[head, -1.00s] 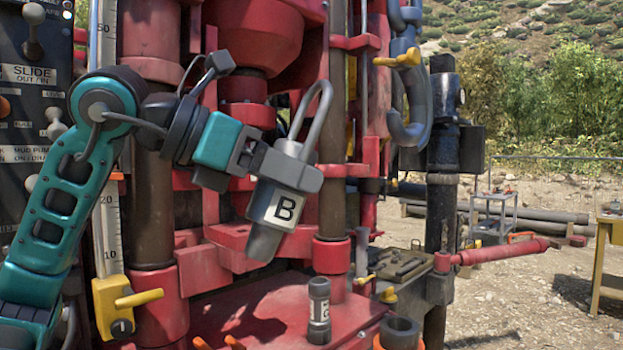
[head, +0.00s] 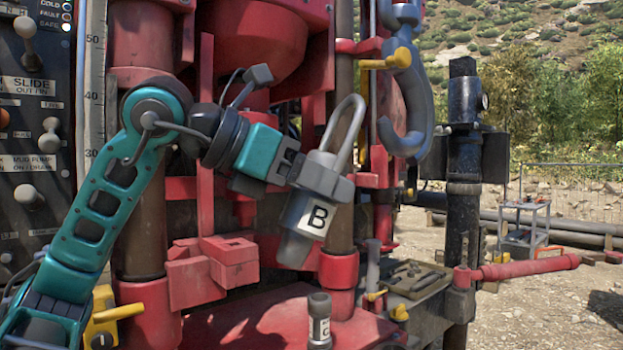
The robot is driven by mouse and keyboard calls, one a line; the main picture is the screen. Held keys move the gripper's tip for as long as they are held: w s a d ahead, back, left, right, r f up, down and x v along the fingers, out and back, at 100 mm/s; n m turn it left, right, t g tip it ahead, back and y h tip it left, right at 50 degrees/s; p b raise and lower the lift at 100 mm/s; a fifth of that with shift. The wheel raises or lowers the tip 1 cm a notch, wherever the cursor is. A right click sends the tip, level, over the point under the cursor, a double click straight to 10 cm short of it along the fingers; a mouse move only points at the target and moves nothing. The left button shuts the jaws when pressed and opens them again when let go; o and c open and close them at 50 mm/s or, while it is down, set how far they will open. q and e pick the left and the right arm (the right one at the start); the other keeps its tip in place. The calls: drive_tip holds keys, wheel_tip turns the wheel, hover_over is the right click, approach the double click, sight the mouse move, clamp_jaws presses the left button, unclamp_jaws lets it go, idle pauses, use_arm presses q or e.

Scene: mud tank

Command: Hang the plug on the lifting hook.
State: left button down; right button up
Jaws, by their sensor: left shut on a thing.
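The plug (head: 306,217) is a grey tapered body with a white label "B" and a long wire loop on top. My left gripper (head: 312,178) is shut on it near its collar and holds it in the air, slightly tilted, with the loop (head: 345,125) pointing up and right. The lifting hook (head: 408,95) is a large grey hook hanging at the upper right of the plug, its open mouth facing left. The loop is left of the hook and appears apart from it. My right gripper is not in view.
A second plug, labelled "C" (head: 320,322), stands on the red deck (head: 255,325) below. A yellow-handled lever (head: 390,60) lies by the hook. A control panel (head: 35,130) is at the left.

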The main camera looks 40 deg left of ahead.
use_arm(q)
drive_tip(key=shift+w+r+p, duration=0.15)
drive_tip(key=shift+w+p, duration=0.15)
drive_tip(key=shift+w, duration=0.4)
drive_tip(key=shift+w+d+p, duration=0.1)
drive_tip(key=shift+w+p, duration=0.25)
drive_tip(key=shift+w, duration=0.25)
drive_tip(key=w+f+p, duration=0.2)
drive_tip(key=w+f, duration=0.1)
drive_tip(key=w, duration=0.5)
drive_tip(key=shift+w+d+f, duration=0.3)
drive_tip(key=shift+d+f, duration=0.05)
drive_tip(key=shift+f, duration=0.05)
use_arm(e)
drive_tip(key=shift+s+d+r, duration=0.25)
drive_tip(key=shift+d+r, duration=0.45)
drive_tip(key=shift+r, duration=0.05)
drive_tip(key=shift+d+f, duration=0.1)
